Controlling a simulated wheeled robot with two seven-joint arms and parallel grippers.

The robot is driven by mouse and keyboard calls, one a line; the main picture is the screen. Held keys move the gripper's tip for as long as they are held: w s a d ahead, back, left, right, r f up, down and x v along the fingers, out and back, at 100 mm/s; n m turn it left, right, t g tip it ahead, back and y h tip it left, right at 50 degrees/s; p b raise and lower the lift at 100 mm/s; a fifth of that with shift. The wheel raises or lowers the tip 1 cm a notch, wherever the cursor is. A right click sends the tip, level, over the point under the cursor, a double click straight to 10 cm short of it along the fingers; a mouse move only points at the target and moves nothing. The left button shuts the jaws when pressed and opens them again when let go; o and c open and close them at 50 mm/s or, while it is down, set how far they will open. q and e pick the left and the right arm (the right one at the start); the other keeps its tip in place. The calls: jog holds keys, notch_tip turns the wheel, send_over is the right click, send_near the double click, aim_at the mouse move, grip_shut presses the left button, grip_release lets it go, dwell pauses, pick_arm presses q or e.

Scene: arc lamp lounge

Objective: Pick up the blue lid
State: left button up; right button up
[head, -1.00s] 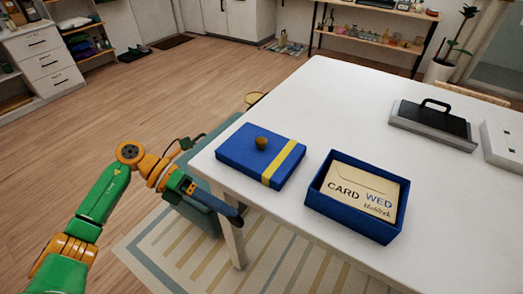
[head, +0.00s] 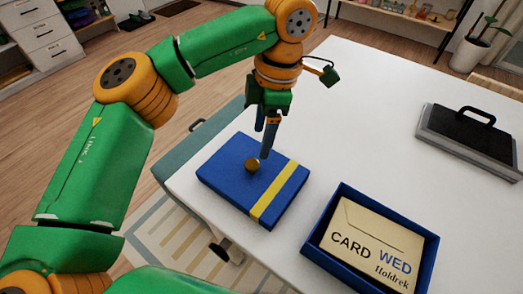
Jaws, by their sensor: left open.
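The blue lid (head: 225,177) lies flat on the white table near its left edge. It has a yellow stripe and a round brown-gold knob (head: 252,165) on top. My left gripper (head: 264,145) points down just above the knob, with its fingers apart and nothing visibly held. I cannot tell whether a fingertip touches the knob. The open blue box (head: 427,262) stands to the right of the lid, with a cream envelope (head: 365,240) marked "CARD WED" inside. My right gripper is not in view.
The white table (head: 350,110) has free room behind the lid and box. A black-handled grey case or press (head: 470,140) stands at the right. A teal chair or bench (head: 190,150) is at the table's left edge. A potted plant (head: 485,40) is at the back right.

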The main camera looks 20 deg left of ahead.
aim_at(252, 164)
pick_arm(q)
jog(key=s+f, duration=0.1)
jog(key=s+a+f+p, duration=0.1)
jog(key=s, duration=0.1)
jog(key=shift+s, duration=0.1)
notch_tip(252, 164, down, 3)
jog(key=shift+a+f+p, duration=0.1)
jog(key=shift+p, duration=0.25)
jog(key=shift+w+f, duration=0.1)
jog(key=shift+w, duration=0.15)
jog(key=shift+c, duration=0.7)
jog(key=shift+s, duration=0.25)
grip_shut()
jog(key=shift+w, duration=0.15)
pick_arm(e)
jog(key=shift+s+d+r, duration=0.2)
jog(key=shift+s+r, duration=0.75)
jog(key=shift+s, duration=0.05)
